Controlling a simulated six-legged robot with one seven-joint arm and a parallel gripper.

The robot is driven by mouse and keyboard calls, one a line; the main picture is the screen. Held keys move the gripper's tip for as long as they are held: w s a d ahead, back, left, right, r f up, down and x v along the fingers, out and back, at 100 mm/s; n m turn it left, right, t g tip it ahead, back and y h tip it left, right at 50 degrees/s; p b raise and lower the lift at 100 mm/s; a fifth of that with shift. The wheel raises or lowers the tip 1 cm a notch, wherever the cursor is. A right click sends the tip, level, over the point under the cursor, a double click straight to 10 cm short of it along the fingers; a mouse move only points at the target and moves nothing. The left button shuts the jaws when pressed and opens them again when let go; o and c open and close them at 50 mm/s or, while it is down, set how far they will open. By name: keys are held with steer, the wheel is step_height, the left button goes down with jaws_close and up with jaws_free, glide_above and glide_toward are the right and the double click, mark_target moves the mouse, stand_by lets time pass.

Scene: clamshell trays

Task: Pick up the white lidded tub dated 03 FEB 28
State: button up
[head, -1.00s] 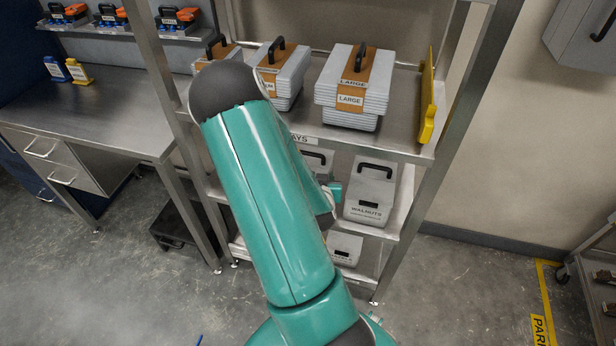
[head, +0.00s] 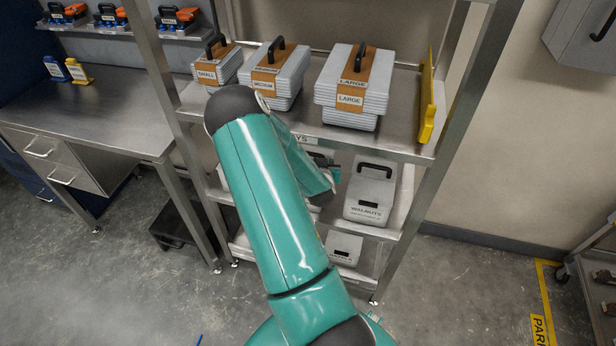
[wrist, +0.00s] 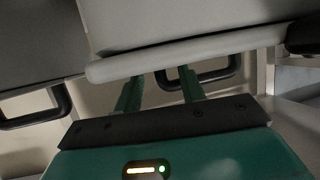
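Several light grey-white lidded tubs with black handles stand on the middle and lower shelves. One marked WALNUTS (head: 368,200) is at right on the middle shelf, and a smaller one (head: 343,248) is below. Another on the middle shelf is mostly hidden by my arm. I cannot read a date on any of them. In the wrist view my gripper (wrist: 161,76) has two green fingers standing apart, with nothing seen held between them. Their tips meet the pale edge of a tub (wrist: 185,52) in the picture; contact is unclear. A black handle (wrist: 212,76) shows just beyond the right finger.
The shelf above holds stacks of clamshell trays labelled SMALL (head: 208,75), MEDIUM (head: 265,84) and LARGE (head: 348,100). A yellow object (head: 428,105) stands at that shelf's right end. Metal posts flank the shelves. A workbench (head: 90,110) is at left.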

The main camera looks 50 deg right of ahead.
steer(key=shift+c, duration=0.2)
jaws_close()
steer(key=shift+r, duration=0.15)
stand_by(1.0)
